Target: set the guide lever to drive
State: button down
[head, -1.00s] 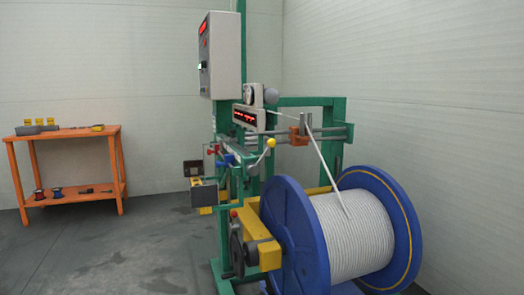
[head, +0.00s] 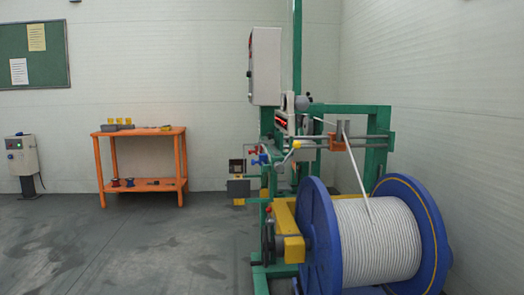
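The green strander machine (head: 379,150) stands on the right. A lever with a yellow knob (head: 296,145) sticks out at the front of its guide rail, below a grey unit with a red display (head: 283,122). It looks like the guide lever, but its label and setting are too small to read. Small red (head: 252,149) and blue (head: 262,159) handles sit just left of it. An orange guide block (head: 338,143) sits on the rails, with white rope running down to the large blue reel (head: 322,230). My gripper is not in view.
A grey cabinet (head: 265,66) is mounted high on the machine. An orange workbench (head: 143,132) stands by the back wall, with a grey control post (head: 20,156) and a green notice board (head: 42,60) farther left. The floor (head: 150,250) left of the machine is clear.

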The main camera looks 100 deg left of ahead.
aim_at(278, 166)
jog(key=i+j+u, duration=0.15)
jog(key=i+u, duration=0.75)
jog(key=i+l+u, duration=0.1)
jog(key=i+u, duration=0.2)
jog(key=u, duration=0.15)
jog(key=i+j+u, duration=0.1)
jog(key=i+u, duration=0.65)
jog(key=u, duration=0.15)
jog(key=i+l+u, duration=0.15)
jog(key=i+u, duration=0.4)
jog(key=u, duration=0.35)
jog(key=i+l+u, duration=0.1)
jog(key=u, duration=0.4)
jog(key=i+l+u, duration=0.1)
jog(key=u, duration=0.35)
jog(key=i+l+u, duration=0.1)
jog(key=u, duration=0.35)
jog(key=l+u, duration=0.2)
jog(key=u, duration=0.3)
jog(key=l+u, duration=0.15)
jog(key=u, duration=0.3)
jog(key=l+u, duration=0.25)
jog(key=i+l+u, duration=0.1)
jog(key=l+u, duration=0.2)
jog(key=l, duration=0.1)
